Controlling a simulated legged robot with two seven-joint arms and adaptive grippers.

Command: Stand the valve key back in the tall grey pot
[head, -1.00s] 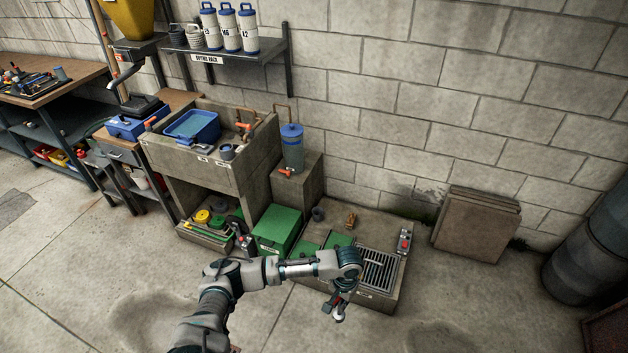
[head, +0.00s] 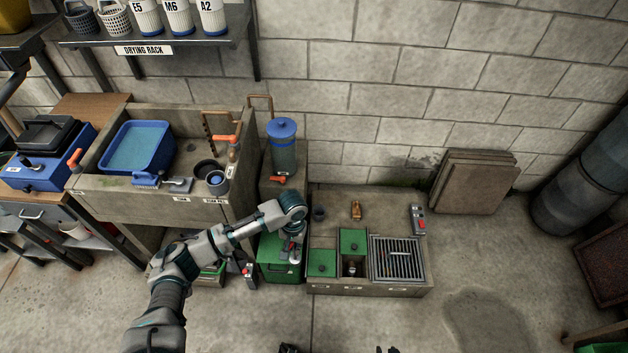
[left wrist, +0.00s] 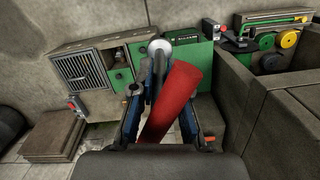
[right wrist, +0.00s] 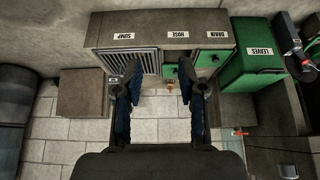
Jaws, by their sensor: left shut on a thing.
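My left gripper (head: 291,250) hangs over the green box (head: 282,268), left of the low concrete pit. In the left wrist view its fingers (left wrist: 160,100) are shut on the valve key, whose thick red bar (left wrist: 175,100) tilts between them. A round grey end (left wrist: 160,48) shows beyond it. A dark grey pot (head: 319,213) stands upright at the pit's back left corner, to the right of my gripper and apart from it. My right gripper (right wrist: 165,80) is open and empty.
The concrete sink (head: 165,195) and a blue-lidded canister (head: 283,147) stand left.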

